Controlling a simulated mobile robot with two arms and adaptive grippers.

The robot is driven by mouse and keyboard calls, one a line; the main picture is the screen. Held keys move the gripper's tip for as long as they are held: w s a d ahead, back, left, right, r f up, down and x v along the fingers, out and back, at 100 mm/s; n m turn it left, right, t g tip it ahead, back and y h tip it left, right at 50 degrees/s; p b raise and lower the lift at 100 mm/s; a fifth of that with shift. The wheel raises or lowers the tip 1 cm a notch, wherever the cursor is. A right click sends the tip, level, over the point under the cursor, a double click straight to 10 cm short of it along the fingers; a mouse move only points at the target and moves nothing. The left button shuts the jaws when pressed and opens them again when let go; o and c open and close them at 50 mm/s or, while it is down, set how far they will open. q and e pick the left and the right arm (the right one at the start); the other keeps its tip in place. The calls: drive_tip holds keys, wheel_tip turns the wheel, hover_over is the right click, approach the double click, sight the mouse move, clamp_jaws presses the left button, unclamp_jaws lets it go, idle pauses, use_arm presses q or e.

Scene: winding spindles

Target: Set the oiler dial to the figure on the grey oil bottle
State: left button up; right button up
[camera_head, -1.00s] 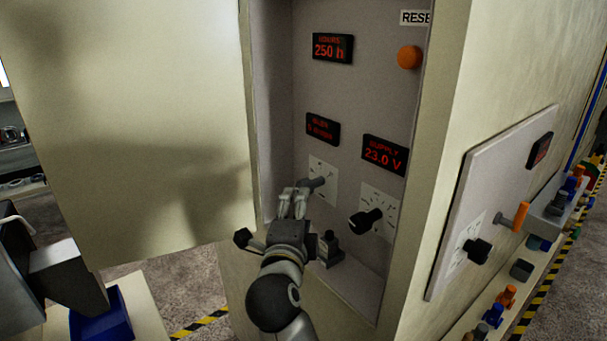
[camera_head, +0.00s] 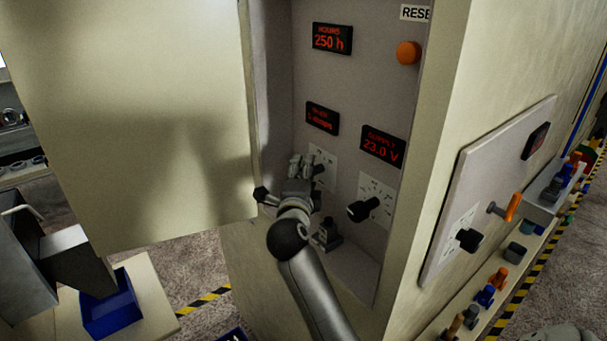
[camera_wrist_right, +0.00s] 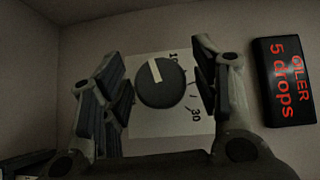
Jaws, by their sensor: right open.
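The oiler dial (camera_wrist_right: 160,82) is a dark round knob with a pale pointer mark on a white scale plate. In the right wrist view it sits between the spread fingers of my right gripper (camera_wrist_right: 150,90), which is open. The scale figures 10 and 30 can be read on the plate. The oiler display (camera_wrist_right: 282,80) reads 5 drops; it also shows in the head view (camera_head: 322,118). In the head view my right gripper (camera_head: 301,165) is in front of the dial and partly hides it. The grey oil bottle cannot be made out for certain. My left gripper is not in view.
The supply knob (camera_head: 363,211) sits right of the oiler dial, under a display reading 23.0 V (camera_head: 382,146). The open cabinet door (camera_head: 130,130) stands to the left. An orange button (camera_head: 408,54) is above. A small dark fitting (camera_head: 328,234) stands on the cabinet floor.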

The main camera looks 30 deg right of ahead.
drive_tip(key=c, duration=1)
drive_tip(key=shift+f+t+b, duration=0.25)
drive_tip(key=shift+t+b, duration=0.05)
drive_tip(key=shift+b, duration=0.5)
drive_tip(key=m+h+b, duration=0.4)
drive_tip(key=m+b, duration=0.2)
drive_tip(key=b, duration=0.6)
drive_tip(key=m+h+b, duration=0.4)
drive_tip(key=m+b, duration=0.1)
drive_tip(key=b, duration=0.7)
drive_tip(key=shift+m+t+h+b, duration=0.3)
drive_tip(key=shift+m+t, duration=0.1)
drive_tip(key=shift+r+m+g+h+b, duration=0.2)
drive_tip(key=shift+m+g+h+b, duration=0.15)
drive_tip(key=shift+m+b, duration=0.35)
drive_tip(key=o, duration=1)
drive_tip(key=shift+r, duration=0.1)
